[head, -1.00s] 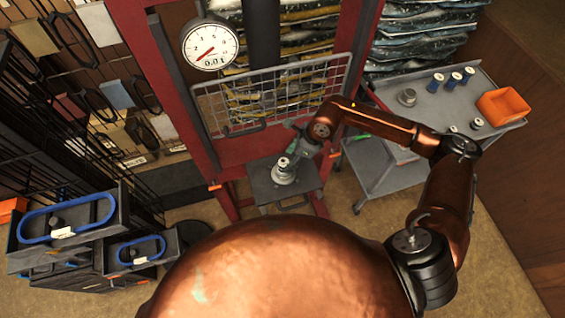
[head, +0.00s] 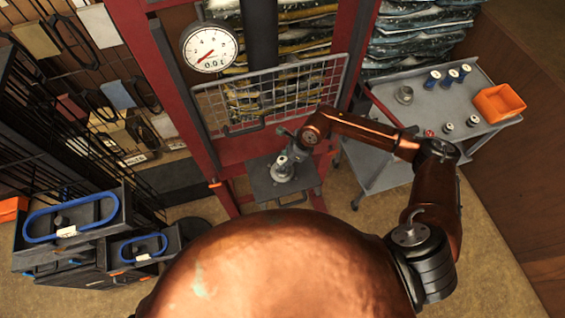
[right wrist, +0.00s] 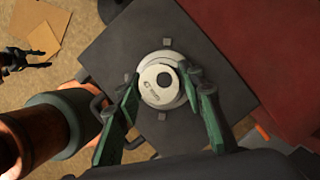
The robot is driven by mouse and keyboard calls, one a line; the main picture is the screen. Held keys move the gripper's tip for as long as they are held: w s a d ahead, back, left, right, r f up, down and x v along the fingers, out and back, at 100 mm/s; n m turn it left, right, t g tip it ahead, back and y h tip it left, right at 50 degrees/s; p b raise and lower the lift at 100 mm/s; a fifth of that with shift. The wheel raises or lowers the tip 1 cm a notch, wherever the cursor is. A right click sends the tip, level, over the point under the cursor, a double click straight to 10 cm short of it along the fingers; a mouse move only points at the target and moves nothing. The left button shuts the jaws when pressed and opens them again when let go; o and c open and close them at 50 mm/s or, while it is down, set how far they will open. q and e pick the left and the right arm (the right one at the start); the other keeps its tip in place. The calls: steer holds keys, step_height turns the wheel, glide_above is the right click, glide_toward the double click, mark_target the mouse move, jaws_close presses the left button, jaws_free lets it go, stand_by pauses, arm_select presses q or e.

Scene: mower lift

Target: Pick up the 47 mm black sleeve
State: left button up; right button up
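In the head view, a stack of round metal parts (head: 283,168) stands on the dark press plate (head: 262,190). In the head view the right gripper (head: 289,152) is over the stack. I cannot pick out the 47 mm black sleeve for certain.
A grey cart (head: 452,105) at the right holds blue-and-white spools (head: 449,77), a grey ring (head: 404,95), small dark-and-pale sleeves (head: 473,121) and an orange bin (head: 499,102). The red press frame (head: 160,90), mesh guard (head: 215,105) and dial gauge (head: 209,47) are behind the plate.

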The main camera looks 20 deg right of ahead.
jaws_close()
steer(key=shift+w+r, duration=0.1)
stand_by(0.3)
